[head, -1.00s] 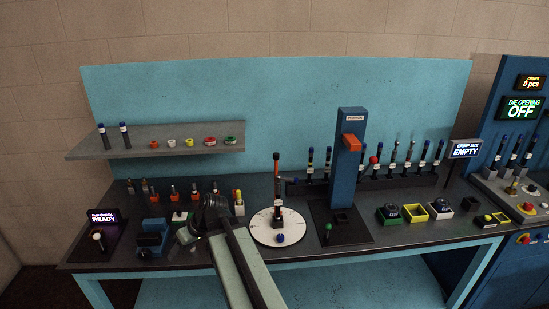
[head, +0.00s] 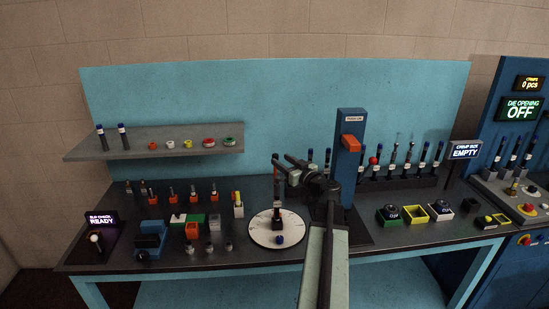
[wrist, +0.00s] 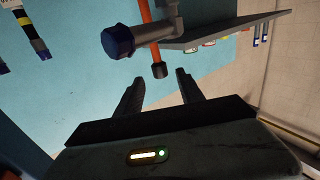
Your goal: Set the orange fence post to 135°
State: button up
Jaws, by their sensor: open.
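The white round dial (head: 262,232) lies on the bench with a dark upright post (head: 277,212) on it and a blue knob (head: 280,240) at its front. My gripper (head: 284,168) is beside the upper part of this post, which it partly covers. In the wrist view an orange rod (wrist: 147,14) with a dark end points toward my open gripper (wrist: 158,82). The dark end lies just beyond the gap between the fingertips, and nothing is gripped. A grey piece with a blue cap (wrist: 118,41) crosses the rod. I cannot read the dial's angle.
A blue column (head: 350,185) with an orange head stands close right of my gripper. A rack of upright hoses (head: 400,182) is behind it. A grey shelf (head: 150,145) hangs at the left. Small fittings and blocks (head: 192,230) fill the bench left of the dial.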

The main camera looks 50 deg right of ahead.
aim_at(277, 158)
jog(key=w, duration=0.2)
jog(key=w+d, duration=0.1)
jog(key=w, duration=0.2)
grip_shut()
jog(key=shift+a+f, duration=0.1)
jog(key=shift+a, duration=0.05)
dwell(1.1)
